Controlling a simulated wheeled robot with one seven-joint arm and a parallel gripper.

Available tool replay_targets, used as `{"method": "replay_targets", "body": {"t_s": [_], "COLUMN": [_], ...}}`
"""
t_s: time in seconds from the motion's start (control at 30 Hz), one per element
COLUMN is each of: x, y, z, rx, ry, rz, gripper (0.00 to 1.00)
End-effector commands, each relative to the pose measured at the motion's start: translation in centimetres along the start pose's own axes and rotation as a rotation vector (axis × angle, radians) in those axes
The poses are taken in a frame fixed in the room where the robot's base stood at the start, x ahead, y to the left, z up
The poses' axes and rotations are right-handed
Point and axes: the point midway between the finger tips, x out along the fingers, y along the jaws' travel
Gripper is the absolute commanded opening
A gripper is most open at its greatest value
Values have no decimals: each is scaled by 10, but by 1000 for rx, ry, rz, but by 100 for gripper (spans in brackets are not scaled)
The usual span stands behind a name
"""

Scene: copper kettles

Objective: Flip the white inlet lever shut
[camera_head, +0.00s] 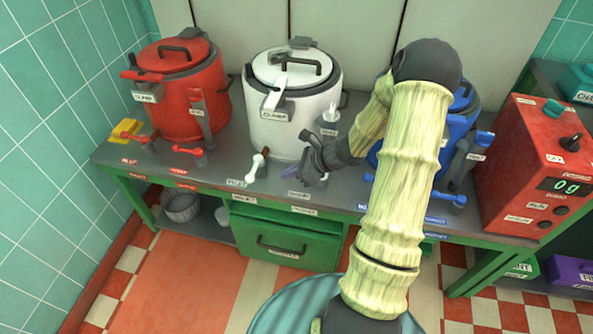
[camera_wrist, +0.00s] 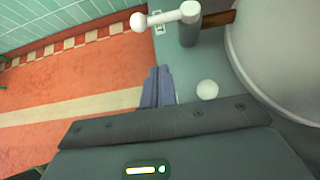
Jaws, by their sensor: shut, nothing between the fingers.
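The white kettle (camera_head: 290,100) stands at the middle of the bench. A white lever (camera_head: 259,162) with a ball end stands at its front left; in the wrist view this lever (camera_wrist: 165,18) lies at the top, its ball end to the left. A second white ball (camera_wrist: 207,89) shows right of my fingers; its shaft is hidden. The small labels are too blurred to tell surely which lever is the inlet. My gripper (camera_head: 290,172) is shut and empty, in front of the white kettle and right of the first lever; its fingers (camera_wrist: 158,87) appear apart from that lever.
A red kettle (camera_head: 178,95) with red levers stands to the left. A blue kettle (camera_head: 462,125) is partly hidden behind my arm. A red control box (camera_head: 530,165) stands at the right. A green drawer (camera_head: 285,240) is below the bench edge.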

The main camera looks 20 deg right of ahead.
Motion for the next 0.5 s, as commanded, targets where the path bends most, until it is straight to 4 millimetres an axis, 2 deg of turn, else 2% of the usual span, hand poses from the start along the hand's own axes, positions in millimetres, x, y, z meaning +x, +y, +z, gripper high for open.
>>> {"method": "replay_targets", "body": {"t_s": [0.03,0.27,0.5], "x": [12,53,71], "y": [1,1,0], "z": [-2,-2,26], "rx": [0,0,-3], "ry": [-1,0,0], "rz": [3,3,0], "gripper": [0,0,0]}}
